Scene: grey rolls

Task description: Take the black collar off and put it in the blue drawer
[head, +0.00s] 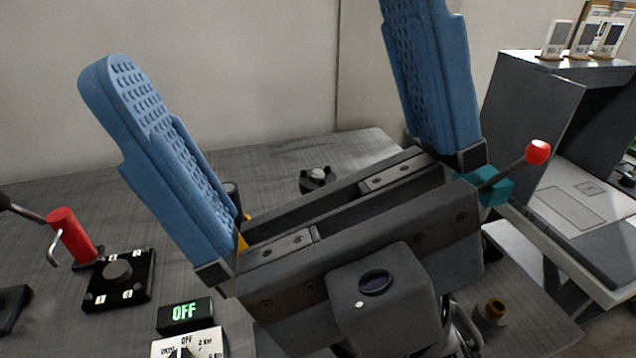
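My gripper (262,45) fills the middle of the head view. Its two blue ridged fingers stand wide apart, with nothing between them. Beyond it on the grey table is a small black lobed piece (317,182) with a pale top; I cannot tell whether this is the black collar. A dark upright cylinder (231,188) is partly hidden behind the left finger. No blue drawer can be made out. A teal block (492,187) with a red-balled lever (538,152) shows right of the gripper, partly hidden by it.
At left are a red cylinder (70,236) with a metal hook and a black plate (118,279) with a round knob.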

